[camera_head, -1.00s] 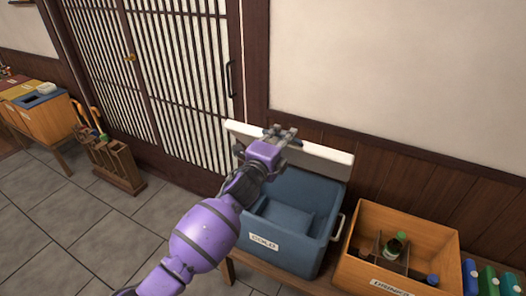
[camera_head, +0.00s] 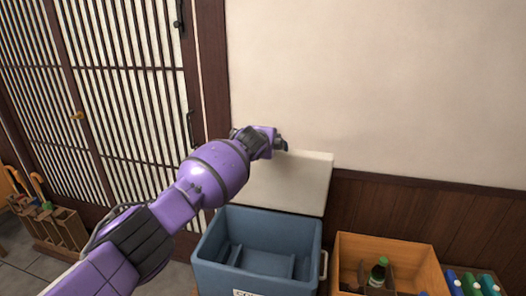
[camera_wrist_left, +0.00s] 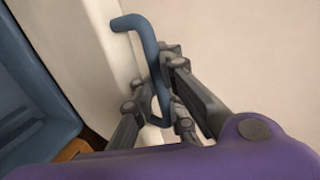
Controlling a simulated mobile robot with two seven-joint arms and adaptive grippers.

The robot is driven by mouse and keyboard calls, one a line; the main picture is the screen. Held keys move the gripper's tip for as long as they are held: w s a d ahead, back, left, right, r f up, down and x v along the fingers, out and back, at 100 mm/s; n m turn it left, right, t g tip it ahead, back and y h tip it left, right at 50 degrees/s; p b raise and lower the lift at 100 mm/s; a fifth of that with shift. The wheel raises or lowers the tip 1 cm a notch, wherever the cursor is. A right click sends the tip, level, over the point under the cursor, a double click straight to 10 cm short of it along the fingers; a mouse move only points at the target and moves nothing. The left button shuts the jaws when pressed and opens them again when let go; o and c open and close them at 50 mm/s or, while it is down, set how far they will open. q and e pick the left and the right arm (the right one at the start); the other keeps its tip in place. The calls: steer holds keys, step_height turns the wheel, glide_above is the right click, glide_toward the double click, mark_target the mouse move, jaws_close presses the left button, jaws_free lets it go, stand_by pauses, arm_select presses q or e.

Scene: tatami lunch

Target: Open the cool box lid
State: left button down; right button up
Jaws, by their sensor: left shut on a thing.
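The blue cool box (camera_head: 212,268) stands on a bench at the lower middle of the head view, with its inside and dividers showing. Its white lid (camera_head: 300,182) stands raised at the back of the box, near the wall. My left gripper (camera_head: 281,144) is at the lid's upper edge, its fingers mostly hidden behind the wrist. In the left wrist view the left gripper (camera_wrist_left: 165,118) is shut on the blue lid handle (camera_wrist_left: 150,48), which stands out from the white lid (camera_wrist_left: 100,25). My right gripper is not in view.
A wooden crate (camera_head: 345,245) with a green bottle (camera_head: 378,270) stands to the right of the box, and several coloured bottles (camera_head: 468,282) are beyond it. A slatted door (camera_head: 110,100) and an umbrella stand (camera_head: 60,235) are at the left. The wall is close behind the lid.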

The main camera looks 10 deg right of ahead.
arm_select(q)
steer(key=shift+w+d+r+g+b, duration=0.15)
steer(key=shift+w+d+r+b, duration=0.1)
steer(key=shift+w, duration=0.3)
steer(key=shift+w+d+r+g+b, duration=0.15)
steer(key=shift+w+d+r+b, duration=0.1)
steer(key=shift+w, duration=0.3)
steer(key=shift+r, duration=0.1)
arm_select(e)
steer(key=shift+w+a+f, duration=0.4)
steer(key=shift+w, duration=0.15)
arm_select(q)
steer(key=shift+w, duration=0.1)
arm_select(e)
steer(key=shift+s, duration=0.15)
arm_select(q)
steer(key=c, duration=2.1)
jaws_free()
steer(key=shift+r, duration=0.1)
steer(key=shift+a, duration=0.1)
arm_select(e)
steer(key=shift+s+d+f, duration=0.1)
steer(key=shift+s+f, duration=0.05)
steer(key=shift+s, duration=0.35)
arm_select(q)
steer(key=shift+f, duration=0.25)
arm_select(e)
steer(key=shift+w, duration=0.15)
